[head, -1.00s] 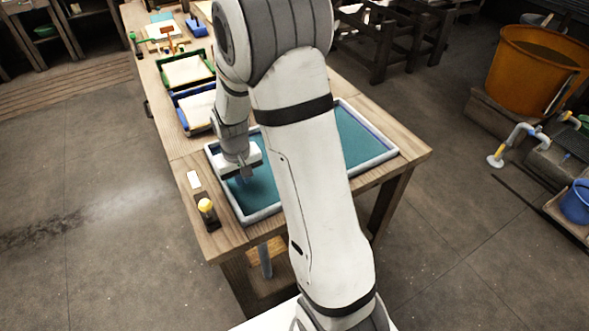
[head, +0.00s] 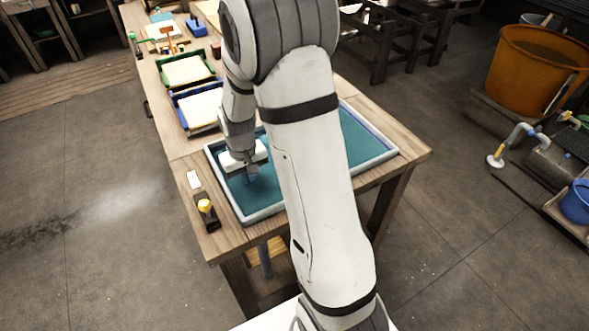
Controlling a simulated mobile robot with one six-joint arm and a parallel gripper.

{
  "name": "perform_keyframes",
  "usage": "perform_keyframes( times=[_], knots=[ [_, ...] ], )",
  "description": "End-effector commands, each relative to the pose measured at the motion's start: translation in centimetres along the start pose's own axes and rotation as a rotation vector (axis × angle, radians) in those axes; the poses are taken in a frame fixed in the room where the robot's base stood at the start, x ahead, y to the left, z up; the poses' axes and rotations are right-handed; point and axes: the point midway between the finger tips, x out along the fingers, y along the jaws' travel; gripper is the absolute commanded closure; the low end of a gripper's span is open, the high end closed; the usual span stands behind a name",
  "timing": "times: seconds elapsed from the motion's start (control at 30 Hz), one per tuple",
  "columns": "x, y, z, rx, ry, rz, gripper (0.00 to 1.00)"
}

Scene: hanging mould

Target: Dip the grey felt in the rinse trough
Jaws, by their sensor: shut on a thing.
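The rinse trough (head: 262,214) is a wide, shallow basin with a pale rim and blue-green water, set in the near part of the wooden table. My gripper (head: 251,176) points down over the left part of the trough, inside its rim. It is shut on a small grey piece, the grey felt, which is mostly hidden by the gripper and is hard to make out at this size. I cannot tell whether the felt touches the water. My arm hides the middle of the trough.
Left of the trough, a yellow-topped item (head: 205,206) stands on a dark block, with a white card (head: 194,179) behind it. A blue-framed tray (head: 183,121) and a green-framed tray (head: 168,78) lie farther back. An orange tub (head: 535,75) stands off the table at right.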

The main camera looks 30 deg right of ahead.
Motion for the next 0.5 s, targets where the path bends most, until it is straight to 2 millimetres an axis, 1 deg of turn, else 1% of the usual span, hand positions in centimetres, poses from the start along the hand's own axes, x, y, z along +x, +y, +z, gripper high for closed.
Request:
perform_keyframes(
  times=[0.3,0.5],
  knots=[
    [-0.1,0.0,0.0,-0.001,0.001,0.0,1.0],
    [-1.4,0.0,0.0,-0.001,0.001,0.0,1.0]
  ],
)
